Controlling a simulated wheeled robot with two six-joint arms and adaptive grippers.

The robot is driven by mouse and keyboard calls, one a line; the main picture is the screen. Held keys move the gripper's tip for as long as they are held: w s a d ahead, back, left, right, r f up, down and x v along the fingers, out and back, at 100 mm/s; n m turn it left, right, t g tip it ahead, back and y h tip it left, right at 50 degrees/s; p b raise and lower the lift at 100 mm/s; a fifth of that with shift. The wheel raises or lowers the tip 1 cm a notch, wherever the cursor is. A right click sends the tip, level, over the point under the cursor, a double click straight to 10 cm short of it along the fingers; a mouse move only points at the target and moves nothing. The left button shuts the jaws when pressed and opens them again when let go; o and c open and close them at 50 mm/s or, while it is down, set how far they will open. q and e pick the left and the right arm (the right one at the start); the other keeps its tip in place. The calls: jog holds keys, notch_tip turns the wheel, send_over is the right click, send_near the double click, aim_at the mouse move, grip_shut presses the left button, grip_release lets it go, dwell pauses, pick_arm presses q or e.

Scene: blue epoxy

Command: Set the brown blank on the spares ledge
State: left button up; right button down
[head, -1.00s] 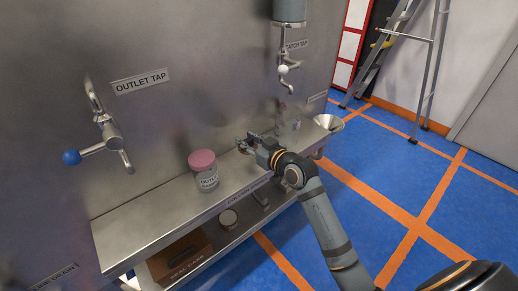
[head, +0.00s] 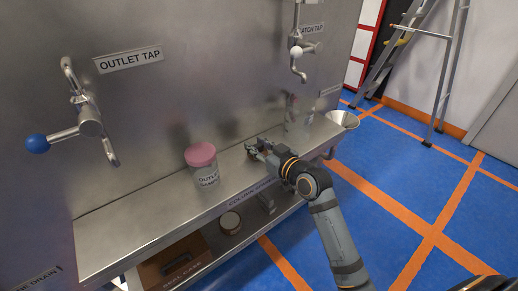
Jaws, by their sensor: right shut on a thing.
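My right gripper (head: 257,149) is low over the steel ledge (head: 130,238), to the right of the jar, with its fingers pointing left toward the wall. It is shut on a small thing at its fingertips. A bit of brown (head: 252,154) shows there, and I take it for the brown blank, mostly hidden by the fingers. I cannot tell whether it touches the ledge. My left gripper is not in view.
A pink-lidded jar labelled as an outlet sample (head: 203,165) stands on the ledge. A steel funnel (head: 343,120) is at its right end. A brown case (head: 172,265) and a round tin (head: 230,222) sit on the lower shelf. The blue-knobbed outlet tap (head: 85,128) juts out at left.

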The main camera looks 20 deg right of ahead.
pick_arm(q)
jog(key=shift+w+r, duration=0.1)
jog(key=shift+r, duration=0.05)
pick_arm(e)
jog(key=shift+f, duration=0.1)
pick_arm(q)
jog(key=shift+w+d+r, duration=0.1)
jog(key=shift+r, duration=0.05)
pick_arm(e)
jog(key=c, duration=1)
grip_release()
jog(key=shift+o, duration=0.2)
